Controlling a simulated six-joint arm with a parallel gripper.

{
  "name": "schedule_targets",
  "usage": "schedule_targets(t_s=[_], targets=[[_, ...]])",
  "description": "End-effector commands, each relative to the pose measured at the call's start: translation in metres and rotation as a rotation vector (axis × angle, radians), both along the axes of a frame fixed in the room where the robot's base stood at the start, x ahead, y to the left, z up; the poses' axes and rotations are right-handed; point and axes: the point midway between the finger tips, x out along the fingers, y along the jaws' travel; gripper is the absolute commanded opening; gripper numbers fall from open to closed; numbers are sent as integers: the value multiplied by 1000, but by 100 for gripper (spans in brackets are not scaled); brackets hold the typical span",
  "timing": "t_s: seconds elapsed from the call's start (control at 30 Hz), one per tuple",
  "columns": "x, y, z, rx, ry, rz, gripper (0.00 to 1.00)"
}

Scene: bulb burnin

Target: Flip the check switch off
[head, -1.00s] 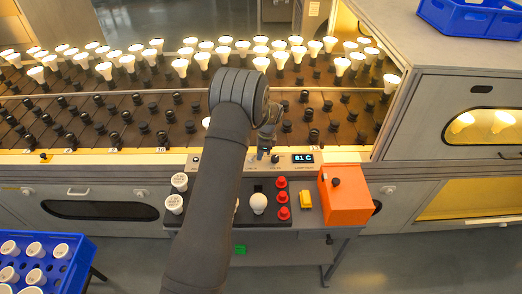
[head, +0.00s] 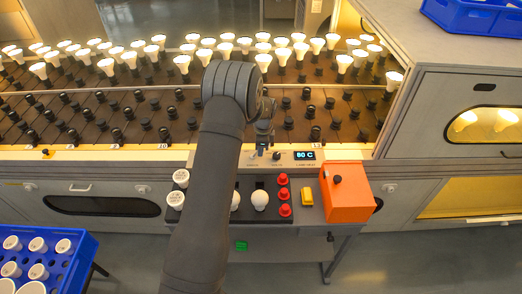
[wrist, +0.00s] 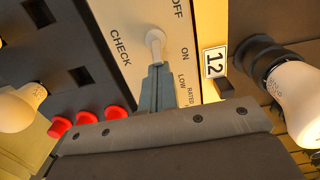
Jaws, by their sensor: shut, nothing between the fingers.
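The check switch (wrist: 155,40) is a small pale toggle with a rounded tip on a light panel (wrist: 124,22), beside the words CHECK, OFF and ON. In the wrist view its tip is nearer the OFF word than the ON word. My gripper (wrist: 158,72) is shut and empty, with its fingertips right at the toggle's stem. I cannot tell whether they touch it. In the head view my gripper (head: 262,149) points down at the control panel, and my arm hides part of that panel.
A display (head: 305,155) reads 80 C beside a dark knob (head: 277,157). Red caps (head: 284,195), a white bulb (head: 260,200) and an orange box (head: 345,193) are close by. Racks of lit bulbs stand behind. In the wrist view a bulb (wrist: 296,90) is near on the right.

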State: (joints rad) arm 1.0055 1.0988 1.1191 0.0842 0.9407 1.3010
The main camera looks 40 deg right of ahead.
Motion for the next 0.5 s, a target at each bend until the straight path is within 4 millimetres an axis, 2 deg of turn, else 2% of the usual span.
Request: schedule_targets(t_s=[0.27, 0.5], targets=[[5, 4, 4, -67, 65, 3, 0], [12, 11, 7, -197, 196, 7, 0]])
